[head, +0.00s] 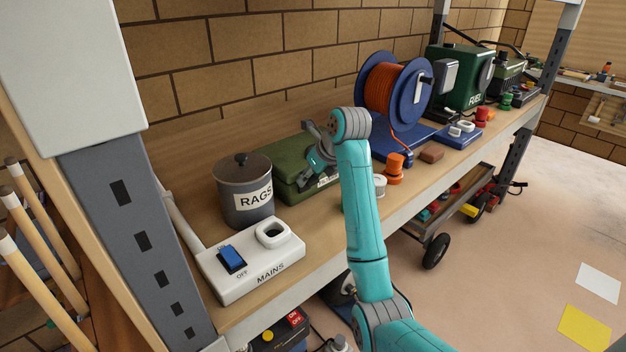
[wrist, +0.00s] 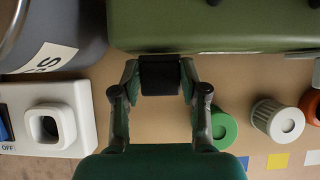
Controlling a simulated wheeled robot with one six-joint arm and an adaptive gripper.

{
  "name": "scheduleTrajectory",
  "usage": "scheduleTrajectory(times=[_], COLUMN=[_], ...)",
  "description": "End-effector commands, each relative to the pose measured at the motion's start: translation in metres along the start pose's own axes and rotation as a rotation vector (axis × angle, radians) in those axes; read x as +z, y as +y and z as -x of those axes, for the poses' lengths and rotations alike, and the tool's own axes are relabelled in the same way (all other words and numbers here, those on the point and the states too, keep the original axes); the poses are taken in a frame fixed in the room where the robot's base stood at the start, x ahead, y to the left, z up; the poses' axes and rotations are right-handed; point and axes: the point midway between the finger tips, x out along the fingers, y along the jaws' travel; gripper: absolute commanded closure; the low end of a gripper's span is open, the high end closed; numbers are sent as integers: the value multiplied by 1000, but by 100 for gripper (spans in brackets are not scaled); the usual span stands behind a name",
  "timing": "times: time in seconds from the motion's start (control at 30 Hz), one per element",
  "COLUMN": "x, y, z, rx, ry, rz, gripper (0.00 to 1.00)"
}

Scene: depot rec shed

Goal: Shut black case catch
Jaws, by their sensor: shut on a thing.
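The olive-green case (head: 283,160) lies on the wooden shelf, between the rags tin and the cable reel. In the wrist view its front side (wrist: 235,25) fills the top. The black catch (wrist: 160,76) shows at the case's front edge, between my fingertips. My gripper (wrist: 160,82) is shut on it, one finger on each side. In the head view my gripper (head: 318,158) is at the case front, and my arm hides part of the case. I cannot tell whether the catch is fastened.
The rags tin (head: 245,200) and the white mains box (head: 250,268) with its blue switch stand to the left. A green knob (wrist: 223,130), a white one (wrist: 278,120) and an orange one (head: 395,167) stand near the right. The blue cable reel (head: 408,85) stands behind.

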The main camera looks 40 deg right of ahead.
Motion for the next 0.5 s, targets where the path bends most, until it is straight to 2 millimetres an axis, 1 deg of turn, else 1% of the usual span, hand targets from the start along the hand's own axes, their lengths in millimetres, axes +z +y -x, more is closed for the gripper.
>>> scheduleTrajectory(times=[0.2,0.5], x=[4,4], y=[0,0], z=[-1,-2], rx=[1,0], ry=[56,72], rz=[1,0], gripper=[91,91])
